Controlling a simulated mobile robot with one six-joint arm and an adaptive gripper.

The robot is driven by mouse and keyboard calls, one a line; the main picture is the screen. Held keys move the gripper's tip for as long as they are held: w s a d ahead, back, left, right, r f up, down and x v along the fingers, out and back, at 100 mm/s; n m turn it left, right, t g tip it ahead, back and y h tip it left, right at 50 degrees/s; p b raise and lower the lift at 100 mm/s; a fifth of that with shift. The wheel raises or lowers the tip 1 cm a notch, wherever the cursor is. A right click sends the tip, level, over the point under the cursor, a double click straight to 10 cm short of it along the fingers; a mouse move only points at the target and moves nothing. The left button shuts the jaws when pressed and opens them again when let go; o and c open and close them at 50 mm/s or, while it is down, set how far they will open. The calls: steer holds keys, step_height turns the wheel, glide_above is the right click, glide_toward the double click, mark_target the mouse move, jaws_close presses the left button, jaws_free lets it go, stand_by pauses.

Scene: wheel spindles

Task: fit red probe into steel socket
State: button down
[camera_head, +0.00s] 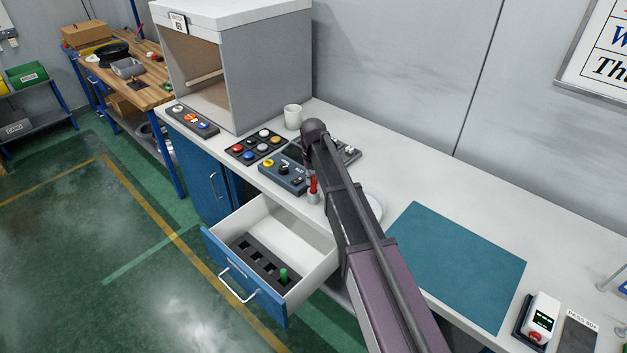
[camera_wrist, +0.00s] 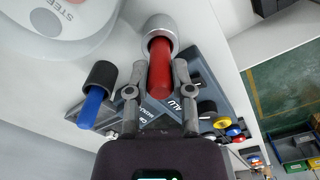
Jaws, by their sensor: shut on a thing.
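The red probe (camera_wrist: 160,75) is between the two fingers of my gripper (camera_wrist: 159,82), which is shut on it. It also shows upright in the head view (camera_head: 313,184). The steel socket (camera_wrist: 147,26) is a pale grey ring-like cylinder on the worktop; it shows below the probe in the head view (camera_head: 313,198). The probe's far end is at the socket's mouth, lined up closely with it. I cannot tell how deep it sits. My arm hides most of my gripper in the head view.
A blue probe (camera_wrist: 92,108) stands in a dark socket (camera_wrist: 102,74) beside my gripper. A round white disc (camera_wrist: 82,38) with lettering is close by. A control box (camera_head: 283,177) adjoins the socket. The open drawer (camera_head: 318,271) holds a green probe (camera_head: 283,275). A teal mat (camera_head: 458,262) lies clear.

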steer(key=shift+f, duration=0.2)
steer(key=c, duration=0.5)
jaws_free()
steer(key=shift+r, duration=0.2)
step_height(320, 180, up, 12)
steer(key=p, duration=1.2)
